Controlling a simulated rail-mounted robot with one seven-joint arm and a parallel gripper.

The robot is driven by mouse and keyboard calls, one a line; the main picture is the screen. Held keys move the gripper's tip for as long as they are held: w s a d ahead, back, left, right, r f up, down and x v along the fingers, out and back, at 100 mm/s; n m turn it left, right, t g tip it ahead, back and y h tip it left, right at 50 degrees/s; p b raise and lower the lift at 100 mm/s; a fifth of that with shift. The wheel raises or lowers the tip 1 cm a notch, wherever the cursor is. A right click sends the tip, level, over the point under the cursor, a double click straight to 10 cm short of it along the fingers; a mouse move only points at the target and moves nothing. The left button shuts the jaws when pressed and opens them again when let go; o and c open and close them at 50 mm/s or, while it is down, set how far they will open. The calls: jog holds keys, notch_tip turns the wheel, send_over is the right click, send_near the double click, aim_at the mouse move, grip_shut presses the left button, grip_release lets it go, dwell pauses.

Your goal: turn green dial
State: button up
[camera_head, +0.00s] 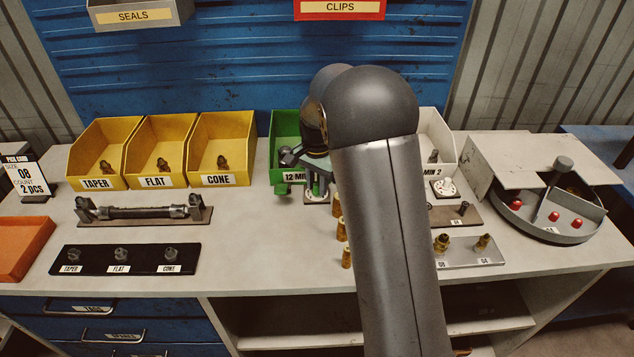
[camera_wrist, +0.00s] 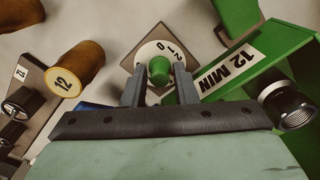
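The green dial is a round green knob (camera_wrist: 160,70) on a white disc with the figures 0, 1 and 2, set on a small square plate. In the wrist view my gripper (camera_wrist: 160,76) has one finger on each side of the knob, close to it. I cannot tell whether the fingers touch the knob. In the head view my gripper (camera_head: 312,180) points down at the dial's white disc (camera_head: 317,196), in front of the green bin (camera_head: 283,130). My arm hides part of this area.
The green 12 MIN bin (camera_wrist: 262,62) stands close right of the dial in the wrist view, with a dark threaded fitting (camera_wrist: 288,105) nearby. Brass fittings (camera_wrist: 80,66) stand left. A white bin (camera_head: 436,125) with another dial (camera_head: 444,187) is farther right in the head view.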

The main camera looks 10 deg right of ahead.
grip_shut()
jog(key=shift+n, duration=0.3)
jog(key=n+b, duration=0.1)
jog(key=n, duration=1)
dwell(0.4)
jog(key=shift+o, duration=2.2)
grip_release()
